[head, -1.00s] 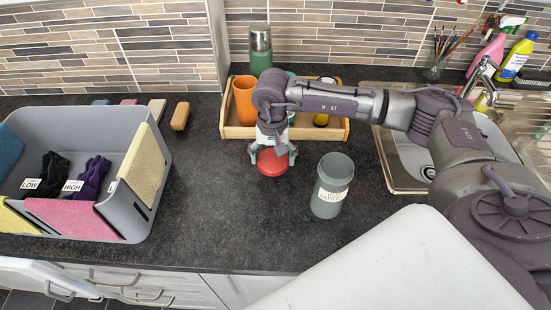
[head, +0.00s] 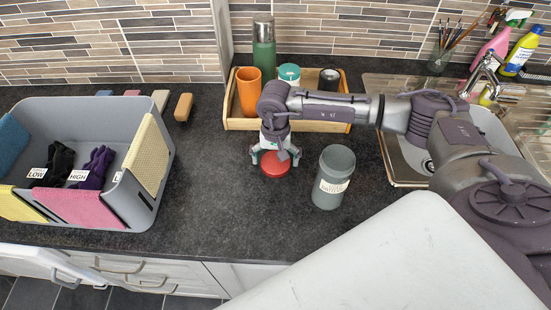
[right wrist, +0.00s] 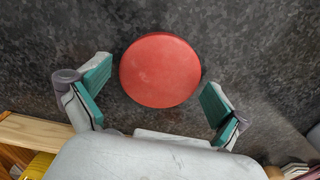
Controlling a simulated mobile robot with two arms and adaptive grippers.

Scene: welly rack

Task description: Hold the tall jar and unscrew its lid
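The tall grey jar (head: 332,186) with a white label stands upright on the dark counter, with no red lid on it. A round red lid (head: 276,167) is to its left, apart from it. My right gripper (head: 276,152) is over the lid, pointing down, away from the jar. In the right wrist view the lid (right wrist: 160,70) shows between and beyond the spread teal fingers (right wrist: 155,95), with a gap on each side, so the gripper is open. Whether the lid lies flat on the counter is hard to tell. My left gripper is not in view.
A grey bin (head: 135,207) with cloths and gloves stands left. The sink (head: 405,164) is right. Counter between bin and lid is clear.

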